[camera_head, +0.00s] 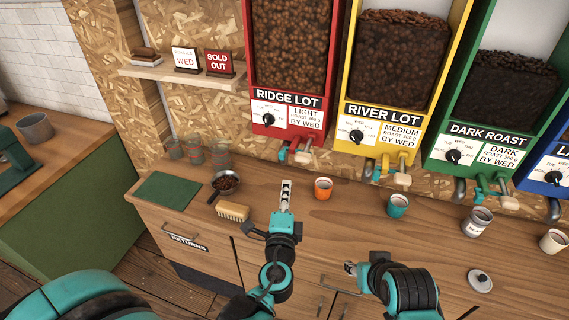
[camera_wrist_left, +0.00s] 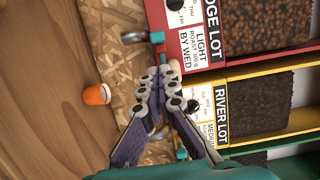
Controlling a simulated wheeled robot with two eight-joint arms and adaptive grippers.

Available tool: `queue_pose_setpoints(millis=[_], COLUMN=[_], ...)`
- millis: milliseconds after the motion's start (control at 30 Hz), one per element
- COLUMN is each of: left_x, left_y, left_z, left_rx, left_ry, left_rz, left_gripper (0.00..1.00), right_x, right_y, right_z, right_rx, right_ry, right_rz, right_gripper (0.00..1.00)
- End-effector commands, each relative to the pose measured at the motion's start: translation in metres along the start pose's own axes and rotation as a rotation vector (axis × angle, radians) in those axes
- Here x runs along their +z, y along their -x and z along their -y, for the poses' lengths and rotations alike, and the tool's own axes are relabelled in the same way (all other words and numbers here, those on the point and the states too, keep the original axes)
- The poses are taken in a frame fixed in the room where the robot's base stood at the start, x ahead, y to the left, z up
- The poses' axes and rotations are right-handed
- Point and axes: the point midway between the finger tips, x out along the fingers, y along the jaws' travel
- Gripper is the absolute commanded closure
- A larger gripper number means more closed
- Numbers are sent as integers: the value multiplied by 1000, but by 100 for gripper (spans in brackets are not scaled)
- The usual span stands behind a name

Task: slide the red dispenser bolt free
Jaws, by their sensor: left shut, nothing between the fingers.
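The red dispenser (camera_head: 289,113), labelled RIDGE LOT, hangs on the back wall. Below its label are small teal, grey and pale bolt parts (camera_head: 302,156), too small to tell apart in the head view. In the left wrist view a teal piece (camera_wrist_left: 157,37) and a grey piece (camera_wrist_left: 133,37) stick out from the red dispenser (camera_wrist_left: 200,38). My left gripper (camera_head: 286,184) is below the red dispenser, in front of these parts. Its fingers (camera_wrist_left: 158,76) are shut and empty, apart from the bolt. My right gripper (camera_head: 350,268) is low over the counter front; its fingers are too small to judge.
The counter holds an orange cup (camera_head: 323,188), a teal cup (camera_head: 398,205), a brush (camera_head: 233,212), a pan of beans (camera_head: 225,184) and a green mat (camera_head: 167,190). A yellow dispenser (camera_head: 374,148) and a green one (camera_head: 470,175) stand to the right. Glasses stand left.

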Motion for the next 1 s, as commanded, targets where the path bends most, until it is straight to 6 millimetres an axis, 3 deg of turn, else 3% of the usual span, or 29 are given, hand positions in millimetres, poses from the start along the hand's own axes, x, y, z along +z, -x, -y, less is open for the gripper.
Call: queue_pose_setpoints(millis=[267, 700, 1000], left_x=[1, 2, 2], left_y=[-4, -76, -100], left_z=[0, -1, 0], left_rx=[1, 2, 2], left_ry=[2, 3, 3], left_rz=[2, 5, 3], left_gripper=[100, 100, 100], right_x=[0, 5, 7], right_y=[0, -8, -10], right_z=[0, 0, 0], right_rx=[0, 0, 0], right_ry=[0, 0, 0], right_rz=[0, 0, 0], right_gripper=[60, 60, 60])
